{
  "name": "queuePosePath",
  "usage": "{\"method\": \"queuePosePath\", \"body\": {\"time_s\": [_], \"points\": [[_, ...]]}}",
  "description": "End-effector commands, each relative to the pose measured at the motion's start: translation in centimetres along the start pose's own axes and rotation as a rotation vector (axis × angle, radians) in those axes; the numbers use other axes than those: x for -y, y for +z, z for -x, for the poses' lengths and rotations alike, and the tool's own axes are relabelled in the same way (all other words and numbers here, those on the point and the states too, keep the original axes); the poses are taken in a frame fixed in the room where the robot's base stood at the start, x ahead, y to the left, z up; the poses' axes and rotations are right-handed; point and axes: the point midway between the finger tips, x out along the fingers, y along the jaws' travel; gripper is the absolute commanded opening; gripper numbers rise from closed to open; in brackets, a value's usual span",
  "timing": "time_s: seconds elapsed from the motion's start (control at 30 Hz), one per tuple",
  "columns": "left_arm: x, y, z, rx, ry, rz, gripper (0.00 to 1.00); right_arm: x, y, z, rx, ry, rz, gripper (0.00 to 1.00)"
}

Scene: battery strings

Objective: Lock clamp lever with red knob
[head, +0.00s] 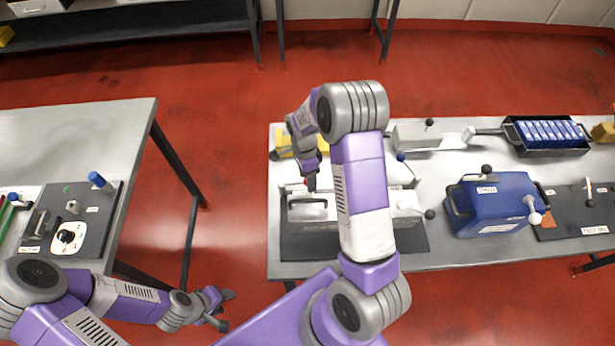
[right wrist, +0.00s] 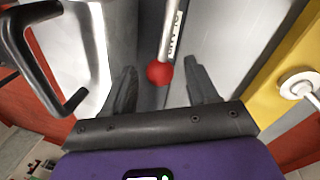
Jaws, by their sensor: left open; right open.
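The clamp lever's red knob (right wrist: 159,72) shows in the right wrist view at the end of a pale lever rod (right wrist: 171,35) with lettering on it. My right gripper (right wrist: 160,85) is open, with one finger on each side of the knob; I cannot tell if either touches it. My left gripper (head: 222,308) is open and empty, low over the floor between the tables.
A black handle (right wrist: 40,60) stands left of the knob in the wrist view, and a yellow block (right wrist: 275,70) lies right. On the table are a blue case (head: 490,205), a grey box (head: 417,137) and a tray of blue cells (head: 548,150). A control panel (head: 70,215) lies on the left table.

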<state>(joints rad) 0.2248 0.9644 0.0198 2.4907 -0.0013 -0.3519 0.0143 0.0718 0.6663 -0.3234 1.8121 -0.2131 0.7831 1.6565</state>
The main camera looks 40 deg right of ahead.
Motion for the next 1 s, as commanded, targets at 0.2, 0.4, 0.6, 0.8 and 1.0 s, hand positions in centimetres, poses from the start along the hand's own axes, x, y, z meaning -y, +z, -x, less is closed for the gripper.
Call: {"method": "queuePosePath", "body": {"time_s": [0.2,0.4,0.6,0.8,1.0], "points": [[-0.1,0.0,0.4,0.000,0.000,0.000,0.49,0.1,0.0,3.6,0.000,-0.006,0.000,0.58],[-0.2,0.0,0.7,0.000,0.000,0.000,0.49,0.1,0.0,6.4,0.000,-0.005,0.000,0.58],[-0.3,0.0,0.7,0.000,0.000,0.000,0.49,0.0,0.0,7.3,0.000,-0.002,0.000,0.58],[-0.2,0.0,0.7,0.000,0.000,0.000,0.49,0.0,0.0,7.3,0.001,-0.002,0.001,0.55],[-0.9,0.1,2.3,0.000,0.000,0.000,0.49,-0.4,0.6,7.9,0.011,-0.004,0.050,0.25]]}}
